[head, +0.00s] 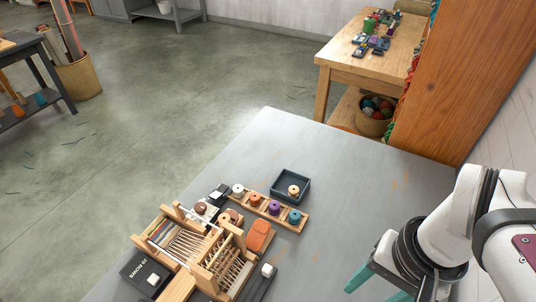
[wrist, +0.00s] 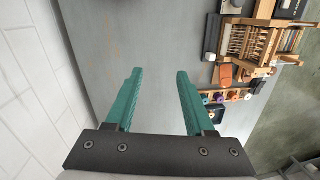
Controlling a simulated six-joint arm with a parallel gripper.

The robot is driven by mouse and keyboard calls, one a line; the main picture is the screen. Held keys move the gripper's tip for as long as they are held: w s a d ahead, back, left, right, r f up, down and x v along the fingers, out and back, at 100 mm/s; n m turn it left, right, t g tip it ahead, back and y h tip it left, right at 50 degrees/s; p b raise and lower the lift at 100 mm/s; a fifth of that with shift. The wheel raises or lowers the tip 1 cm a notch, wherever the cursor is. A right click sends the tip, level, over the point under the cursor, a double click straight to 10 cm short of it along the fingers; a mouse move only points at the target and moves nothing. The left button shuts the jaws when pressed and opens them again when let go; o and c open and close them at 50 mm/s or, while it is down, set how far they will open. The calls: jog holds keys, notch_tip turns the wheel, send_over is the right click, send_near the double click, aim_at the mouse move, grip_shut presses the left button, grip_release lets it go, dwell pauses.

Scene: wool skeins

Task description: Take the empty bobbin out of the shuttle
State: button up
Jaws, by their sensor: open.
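My gripper (head: 376,287) is at the lower right of the head view, over the grey table's right part. Its two teal fingers are apart and empty; in the wrist view (wrist: 160,73) there is only bare table between them. I cannot clearly make out the shuttle or an empty bobbin in it. A small orange block (head: 258,236) lies beside the loom, also seen in the wrist view (wrist: 225,76). A wooden rack (head: 303,226) holds several coloured bobbins. A dark tray (head: 278,182) behind it holds one tan-topped bobbin. My gripper is well apart from all these.
A wooden loom (head: 226,248) stands at the table's left front, with a dark box (head: 137,272) beside it. A long dark piece with a white block (head: 268,270) lies right of the loom. The grey table (head: 345,185) is clear between the rack and my arm.

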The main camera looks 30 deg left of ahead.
jog(key=w+a+r+n, duration=0.2)
jog(key=w+a+n, duration=0.2)
jog(key=w+a, duration=0.3)
jog(key=n+h, duration=0.1)
jog(key=n, duration=1.2)
send_over(224, 217)
notch_tip(224, 217, down, 9)
notch_tip(224, 217, down, 14)
jog(key=shift+s+r, duration=0.1)
jog(key=shift+r, duration=0.05)
jog(key=shift+f, duration=0.2)
grip_shut()
